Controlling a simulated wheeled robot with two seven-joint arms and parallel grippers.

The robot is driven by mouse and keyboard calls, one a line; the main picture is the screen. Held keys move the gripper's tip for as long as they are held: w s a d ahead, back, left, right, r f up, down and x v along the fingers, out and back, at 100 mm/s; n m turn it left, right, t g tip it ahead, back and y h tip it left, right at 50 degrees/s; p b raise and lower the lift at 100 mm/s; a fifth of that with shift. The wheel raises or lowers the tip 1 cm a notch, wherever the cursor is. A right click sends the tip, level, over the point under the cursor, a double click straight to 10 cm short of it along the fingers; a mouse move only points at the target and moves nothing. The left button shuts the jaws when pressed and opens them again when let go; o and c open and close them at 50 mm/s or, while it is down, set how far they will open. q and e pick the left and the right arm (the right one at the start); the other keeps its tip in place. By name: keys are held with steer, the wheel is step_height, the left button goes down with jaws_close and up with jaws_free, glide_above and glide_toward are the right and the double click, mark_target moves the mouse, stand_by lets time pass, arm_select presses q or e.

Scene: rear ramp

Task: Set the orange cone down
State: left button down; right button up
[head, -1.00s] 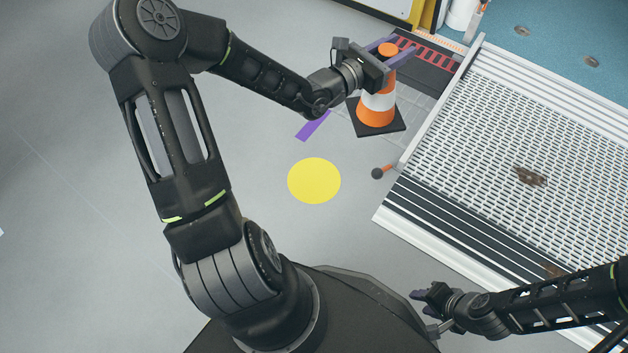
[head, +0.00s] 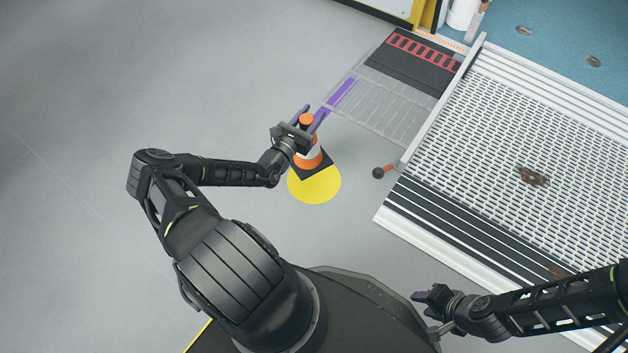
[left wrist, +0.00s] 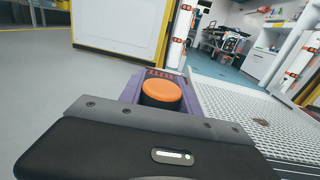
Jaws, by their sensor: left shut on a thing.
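The orange cone (head: 309,161), with a white band and a black square base, is in my left gripper (head: 312,116) in the head view. The purple fingers are shut around its upper part. The cone looks nearly upright, its base overlapping the upper part of a yellow disc (head: 314,189) on the floor. I cannot tell whether the base touches the floor. In the left wrist view the cone's orange top (left wrist: 162,91) sits between the purple fingers. My right gripper (head: 420,302) is at the lower right, away from the cone; its jaws are too small to read.
A perforated metal ramp (head: 500,150) with a raised side edge fills the right. A black mat with red marks (head: 412,62) lies beyond. Floor on the left is clear.

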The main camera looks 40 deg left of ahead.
arm_select(q)
steer(key=shift+s+f, duration=0.1)
steer(key=shift+f, duration=0.05)
step_height(320, 180, down, 6)
steer(key=b, duration=0.3)
steer(key=shift+f+b, duration=0.1)
steer(key=shift+b, duration=0.25)
steer(key=shift+f+b, duration=1.15)
steer(key=shift+f, duration=0.85)
